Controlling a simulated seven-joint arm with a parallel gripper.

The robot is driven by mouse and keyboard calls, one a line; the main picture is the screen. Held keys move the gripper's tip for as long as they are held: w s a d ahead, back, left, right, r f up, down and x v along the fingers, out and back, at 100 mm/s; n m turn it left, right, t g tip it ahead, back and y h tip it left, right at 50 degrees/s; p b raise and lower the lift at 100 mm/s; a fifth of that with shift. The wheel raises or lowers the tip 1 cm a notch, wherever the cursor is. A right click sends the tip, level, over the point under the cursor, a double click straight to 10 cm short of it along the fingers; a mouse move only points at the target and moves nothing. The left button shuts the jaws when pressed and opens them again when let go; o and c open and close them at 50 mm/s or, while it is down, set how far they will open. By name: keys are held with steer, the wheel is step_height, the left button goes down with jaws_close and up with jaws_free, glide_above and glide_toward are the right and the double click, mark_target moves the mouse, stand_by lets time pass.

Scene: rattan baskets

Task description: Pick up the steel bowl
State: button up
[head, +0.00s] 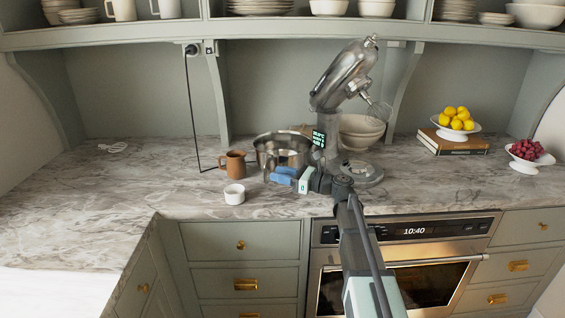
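The steel bowl (266,156) stands on the marble counter beside the stand mixer. It is shiny and open at the top, with what looks like a handle at its front. My gripper (278,176), with blue fingers, is at the front right of the bowl and hides part of its lower wall. The two fingers look close together. I cannot tell whether they touch the bowl or have anything between them.
A metal stand mixer (344,80) with its head tilted up and a pale bowl (361,133) stand right behind my gripper. A brown mug (233,165) and a small white cup (234,194) are left of the steel bowl. The counter's left side (90,190) is mostly clear.

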mark_target(265, 172)
steer(key=shift+f+x, duration=0.15)
steer(key=shift+x, duration=1.3)
steer(key=shift+f+x, duration=0.1)
steer(key=shift+x, duration=1.4)
steer(key=shift+s, duration=0.1)
jaws_close()
